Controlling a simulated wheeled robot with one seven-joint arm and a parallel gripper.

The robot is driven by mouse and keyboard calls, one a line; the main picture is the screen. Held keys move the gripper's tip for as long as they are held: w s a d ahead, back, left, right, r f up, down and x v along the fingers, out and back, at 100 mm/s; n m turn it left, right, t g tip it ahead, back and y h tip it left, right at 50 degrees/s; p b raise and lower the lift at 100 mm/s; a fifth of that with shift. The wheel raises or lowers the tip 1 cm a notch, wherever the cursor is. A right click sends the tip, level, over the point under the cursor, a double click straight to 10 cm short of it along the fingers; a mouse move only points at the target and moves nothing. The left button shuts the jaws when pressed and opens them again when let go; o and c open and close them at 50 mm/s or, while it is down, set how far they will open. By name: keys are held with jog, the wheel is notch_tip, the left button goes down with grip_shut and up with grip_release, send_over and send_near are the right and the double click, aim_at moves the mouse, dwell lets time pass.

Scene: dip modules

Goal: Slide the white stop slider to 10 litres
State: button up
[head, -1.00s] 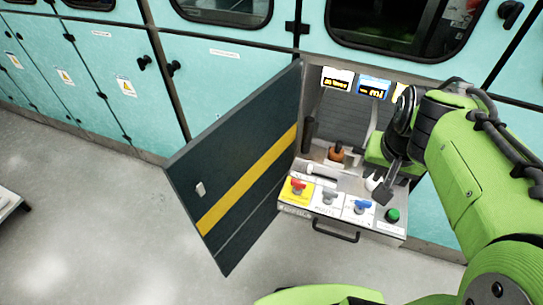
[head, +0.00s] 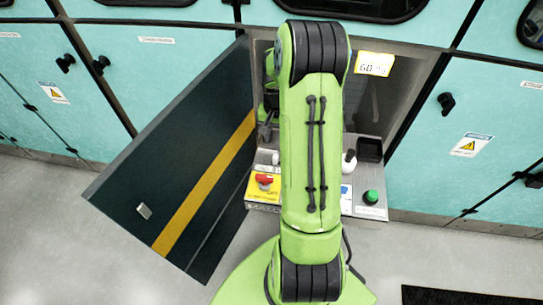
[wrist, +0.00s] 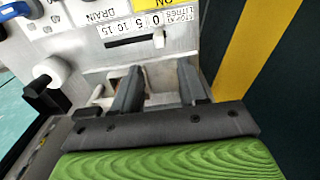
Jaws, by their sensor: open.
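The white stop slider (wrist: 158,39) sits in a dark slot on the metal panel in the wrist view, close to the 0 mark of its litre scale (wrist: 135,26). The scale reads upside down there, with 10 and 15 to the left of 0. My gripper (wrist: 160,74) is open, its two dark fingers apart with nothing between them, over a recess in the panel short of the slider. In the head view my gripper (head: 266,131) is partly visible left of my arm, which hides the middle of the panel.
The dark open door (head: 175,165) with a yellow stripe stands at the left. A white knob on a black lever (wrist: 50,72) is left of my fingers.

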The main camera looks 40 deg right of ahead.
aim_at(276, 155)
notch_tip(276, 155, down, 10)
jog(key=b, duration=0.2)
jog(key=shift+f+b, duration=0.25)
jog(key=shift+b, duration=0.05)
grip_shut()
jog(key=shift+d, duration=0.1)
